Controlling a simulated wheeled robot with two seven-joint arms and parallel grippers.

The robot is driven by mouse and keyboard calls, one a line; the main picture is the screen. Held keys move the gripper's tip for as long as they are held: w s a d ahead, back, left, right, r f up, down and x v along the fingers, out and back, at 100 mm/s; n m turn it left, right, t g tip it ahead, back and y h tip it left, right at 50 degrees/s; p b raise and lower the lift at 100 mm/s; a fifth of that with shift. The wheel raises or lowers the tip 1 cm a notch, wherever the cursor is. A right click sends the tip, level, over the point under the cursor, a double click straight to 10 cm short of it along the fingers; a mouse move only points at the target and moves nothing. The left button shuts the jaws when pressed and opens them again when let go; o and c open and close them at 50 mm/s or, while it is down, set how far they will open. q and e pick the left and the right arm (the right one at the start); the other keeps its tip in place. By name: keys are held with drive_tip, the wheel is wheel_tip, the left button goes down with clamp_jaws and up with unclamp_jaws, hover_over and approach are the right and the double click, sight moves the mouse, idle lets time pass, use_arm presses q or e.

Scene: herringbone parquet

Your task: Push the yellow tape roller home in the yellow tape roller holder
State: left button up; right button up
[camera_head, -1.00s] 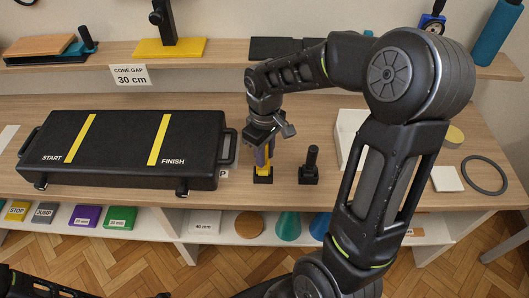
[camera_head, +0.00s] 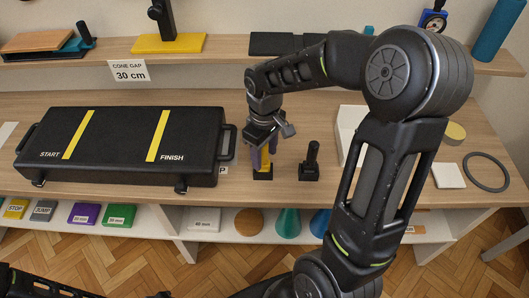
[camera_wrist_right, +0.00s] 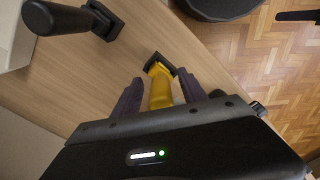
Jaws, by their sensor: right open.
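The yellow tape roller (camera_wrist_right: 160,90) stands upright in its small black holder (camera_head: 262,174) near the table's front edge. The holder also shows in the right wrist view (camera_wrist_right: 157,61), at the far end of the roller. I cannot tell how deep the roller sits. My right gripper (camera_head: 264,163) is right above the holder, its purple fingers open on both sides of the roller. In the right wrist view the fingers (camera_wrist_right: 158,78) show gaps to the yellow body. The roller's upper part is hidden by the gripper. My left gripper is out of view.
A second black holder with a black-handled tool (camera_head: 310,162) stands just right of the yellow one. The large black case (camera_head: 118,145) with START and FINISH stripes lies to the left. A white box (camera_head: 349,125) stands behind to the right.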

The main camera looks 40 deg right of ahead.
wheel_tip(320, 180, up, 8)
drive_tip(key=shift+f, duration=0.1)
idle(0.6)
idle(0.8)
